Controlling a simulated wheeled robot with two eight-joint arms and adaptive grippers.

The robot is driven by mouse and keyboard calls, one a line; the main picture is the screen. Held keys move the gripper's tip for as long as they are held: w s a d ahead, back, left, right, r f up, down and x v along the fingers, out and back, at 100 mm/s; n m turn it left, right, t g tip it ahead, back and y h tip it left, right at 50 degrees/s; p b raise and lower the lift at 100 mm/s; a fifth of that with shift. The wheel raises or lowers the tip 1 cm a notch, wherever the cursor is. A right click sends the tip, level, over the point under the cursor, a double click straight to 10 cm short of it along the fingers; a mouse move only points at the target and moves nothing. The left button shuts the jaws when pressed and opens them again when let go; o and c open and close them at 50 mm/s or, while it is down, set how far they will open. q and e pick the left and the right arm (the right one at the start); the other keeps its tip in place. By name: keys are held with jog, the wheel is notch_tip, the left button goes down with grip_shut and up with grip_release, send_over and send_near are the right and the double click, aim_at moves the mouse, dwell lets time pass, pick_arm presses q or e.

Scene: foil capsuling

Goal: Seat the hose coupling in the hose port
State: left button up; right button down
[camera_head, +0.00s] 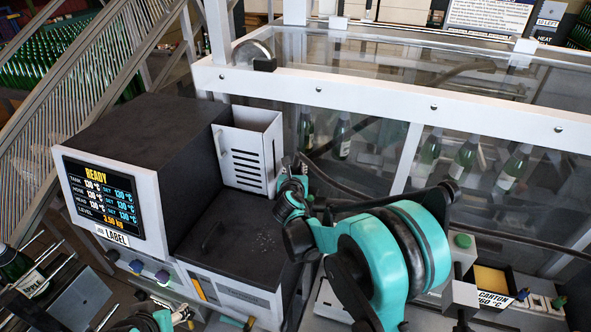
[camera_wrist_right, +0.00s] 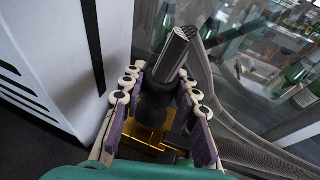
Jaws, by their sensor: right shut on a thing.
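My right gripper (camera_head: 291,180) is beside the white slotted panel of the melter unit. In the right wrist view its padded fingers (camera_wrist_right: 163,88) are shut around a dark cylindrical piece with a ribbed grey end (camera_wrist_right: 173,52), which looks like the hose coupling. The ribbed end points up and away from the palm. A yellow-brown part (camera_wrist_right: 148,135) shows behind the fingers. A braided hose (camera_wrist_right: 228,108) curves beside the right finger. I cannot make out the hose port in either view. Teal parts of my left arm show at the bottom left, where its jaws cannot be read.
The melter unit (camera_head: 188,150) with a READY screen (camera_head: 103,197) stands left of the gripper. Its white slotted panel (camera_head: 247,152) is close by. A glazed guard frame (camera_head: 400,92) with green bottles inside stands behind. A yellow-lidded carton box (camera_head: 490,280) is at the lower right.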

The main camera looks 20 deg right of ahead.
jog(key=shift+f+b, duration=0.55)
jog(key=shift+f, duration=0.15)
jog(key=c, duration=1.1)
grip_release()
jog(key=shift+o, duration=0.2)
jog(key=shift+s, duration=0.1)
jog(key=v, duration=1.2)
